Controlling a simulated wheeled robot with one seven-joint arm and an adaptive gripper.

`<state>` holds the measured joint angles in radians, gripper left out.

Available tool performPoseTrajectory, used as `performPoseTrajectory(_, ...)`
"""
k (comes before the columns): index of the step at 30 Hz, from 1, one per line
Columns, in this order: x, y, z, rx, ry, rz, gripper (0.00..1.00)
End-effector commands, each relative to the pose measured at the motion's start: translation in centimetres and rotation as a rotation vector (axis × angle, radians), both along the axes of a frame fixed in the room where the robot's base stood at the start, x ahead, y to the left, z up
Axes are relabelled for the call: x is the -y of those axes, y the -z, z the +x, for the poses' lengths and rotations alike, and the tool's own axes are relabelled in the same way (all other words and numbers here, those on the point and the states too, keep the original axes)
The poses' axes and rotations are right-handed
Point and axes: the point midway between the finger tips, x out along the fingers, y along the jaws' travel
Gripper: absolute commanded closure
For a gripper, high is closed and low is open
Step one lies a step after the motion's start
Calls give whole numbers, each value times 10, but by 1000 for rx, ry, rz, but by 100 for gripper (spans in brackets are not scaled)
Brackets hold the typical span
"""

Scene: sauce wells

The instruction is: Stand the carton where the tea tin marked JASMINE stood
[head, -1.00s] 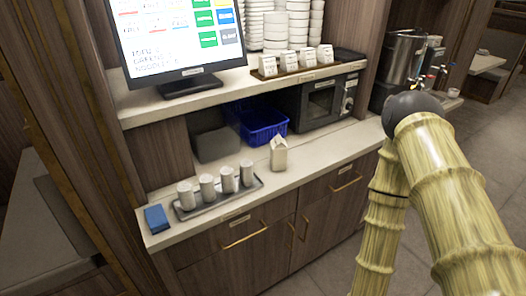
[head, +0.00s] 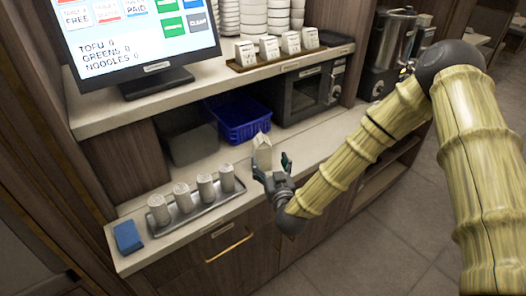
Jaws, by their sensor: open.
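The cream carton (head: 262,153) stands upright on the lower counter, right of the metal tray. My gripper (head: 272,167) is open, in front of the carton, with its fingers pointing toward it. The gripper overlaps the carton's lower part in the picture, and I cannot tell whether they touch. Several pale, cylindrical tins (head: 182,197) stand in a row on the metal tray (head: 208,208) to the left. I cannot read JASMINE on any of them, nor make out an emptied spot.
A blue cloth or sponge (head: 127,237) lies left of the tray. A blue basket (head: 240,119) and a dark microwave (head: 305,95) stand behind the carton. The shelf (head: 180,86) above holds a screen (head: 135,35) and small labelled boxes (head: 268,48).

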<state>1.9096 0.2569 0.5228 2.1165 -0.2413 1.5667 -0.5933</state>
Motion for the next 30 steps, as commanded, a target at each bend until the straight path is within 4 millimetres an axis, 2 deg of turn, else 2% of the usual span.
performPoseTrajectory(3,-5,-2,16,0,-1,0,23)
performPoseTrajectory(13,-10,-2,34,-3,0,-1,23)
performPoseTrajectory(23,-20,-2,70,-3,2,-1,23)
performPoseTrajectory(30,-22,0,76,-3,2,-1,23)
